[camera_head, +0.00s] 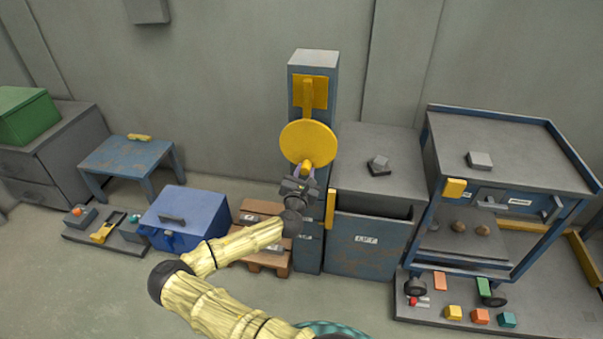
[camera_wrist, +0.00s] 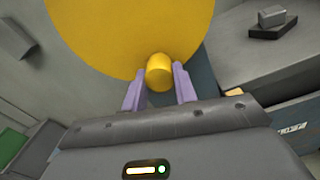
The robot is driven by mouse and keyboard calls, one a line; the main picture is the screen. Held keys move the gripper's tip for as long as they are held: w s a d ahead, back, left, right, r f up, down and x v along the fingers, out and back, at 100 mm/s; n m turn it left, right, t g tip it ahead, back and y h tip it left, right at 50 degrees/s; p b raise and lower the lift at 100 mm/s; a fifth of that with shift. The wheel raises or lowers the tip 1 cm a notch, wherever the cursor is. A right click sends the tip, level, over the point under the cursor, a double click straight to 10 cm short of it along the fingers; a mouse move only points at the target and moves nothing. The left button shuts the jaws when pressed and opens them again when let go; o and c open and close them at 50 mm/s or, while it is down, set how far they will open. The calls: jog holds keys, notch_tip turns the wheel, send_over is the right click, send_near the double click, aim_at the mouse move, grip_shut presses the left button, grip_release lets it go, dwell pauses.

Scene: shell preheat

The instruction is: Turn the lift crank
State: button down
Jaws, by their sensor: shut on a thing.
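The lift crank is a yellow disc (camera_head: 308,143) on the front of a tall blue column (camera_head: 327,98). A yellow knob sits at the disc's lower edge. In the wrist view the disc (camera_wrist: 125,30) fills the top, and the knob (camera_wrist: 159,72) stands between my two purple fingers. My gripper (camera_head: 307,168) is at the bottom of the disc, shut on the knob.
A grey-topped cabinet marked LIFT (camera_head: 367,240) stands right of the column, with a dark block (camera_head: 378,167) on top. A blue-framed cart (camera_head: 510,150) stands farther right. A blue box (camera_head: 184,218) and a pallet (camera_head: 262,262) are at the left.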

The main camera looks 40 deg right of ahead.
jog(key=shift+s+d+f, duration=0.1)
dwell(0.3)
jog(key=c, duration=1.1)
grip_release()
